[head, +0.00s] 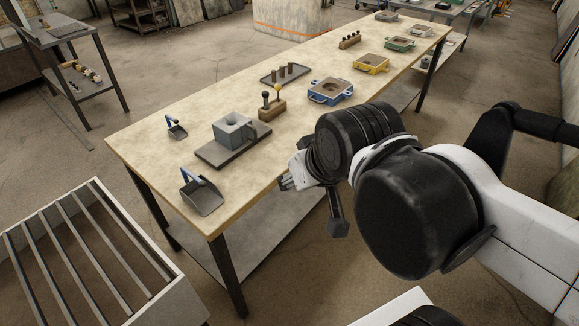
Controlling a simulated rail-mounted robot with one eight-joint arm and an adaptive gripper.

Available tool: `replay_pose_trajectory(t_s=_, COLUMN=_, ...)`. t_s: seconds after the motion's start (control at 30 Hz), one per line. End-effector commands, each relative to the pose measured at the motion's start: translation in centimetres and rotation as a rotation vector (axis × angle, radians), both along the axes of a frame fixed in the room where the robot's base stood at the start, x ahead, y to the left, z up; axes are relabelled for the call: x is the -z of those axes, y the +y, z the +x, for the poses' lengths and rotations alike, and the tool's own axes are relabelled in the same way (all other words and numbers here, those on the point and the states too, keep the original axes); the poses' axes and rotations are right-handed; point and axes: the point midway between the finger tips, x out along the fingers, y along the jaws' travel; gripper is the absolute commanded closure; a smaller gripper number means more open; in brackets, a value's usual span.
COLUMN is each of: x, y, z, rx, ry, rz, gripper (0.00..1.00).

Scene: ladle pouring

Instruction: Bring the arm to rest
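My arm comes in from the right side of the head view and reaches over the front edge of the long table (150,145). My gripper (287,183) seems to be the small pale and metallic end at the arm's left tip, beside the table's front edge. Its fingers are too small and too turned away to show whether they are open or shut. A black part of the arm end hangs down below it. I see nothing clearly held.
On the table are a blue-handled scoop (203,197), a smaller scoop (177,131), a grey block mould (232,130), a wooden knob holder (271,109) and a blue box (330,92). A slatted metal frame (165,290) stands at lower left. Open floor lies between.

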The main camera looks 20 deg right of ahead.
Motion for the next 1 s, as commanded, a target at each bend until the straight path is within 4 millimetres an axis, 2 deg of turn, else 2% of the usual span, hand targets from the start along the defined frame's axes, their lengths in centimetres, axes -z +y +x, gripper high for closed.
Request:
replay_pose_trajectory(t_s=0.43, x=0.0, y=-0.1, z=-0.1, rx=0.003, ry=-0.003, rz=-0.002, gripper=0.76)
replay_pose_trajectory(t_s=0.57, x=-0.7, y=-0.1, z=-0.1, rx=0.003, ry=-0.003, rz=-0.002, gripper=0.76)
replay_pose_trajectory(t_s=0.77, x=-3.9, y=-0.1, z=-0.1, rx=0.002, ry=-0.003, rz=-0.001, gripper=0.76)
replay_pose_trajectory(t_s=1.0, x=-8.9, y=-0.1, z=-0.1, rx=0.002, ry=-0.003, rz=-0.001, gripper=0.76)
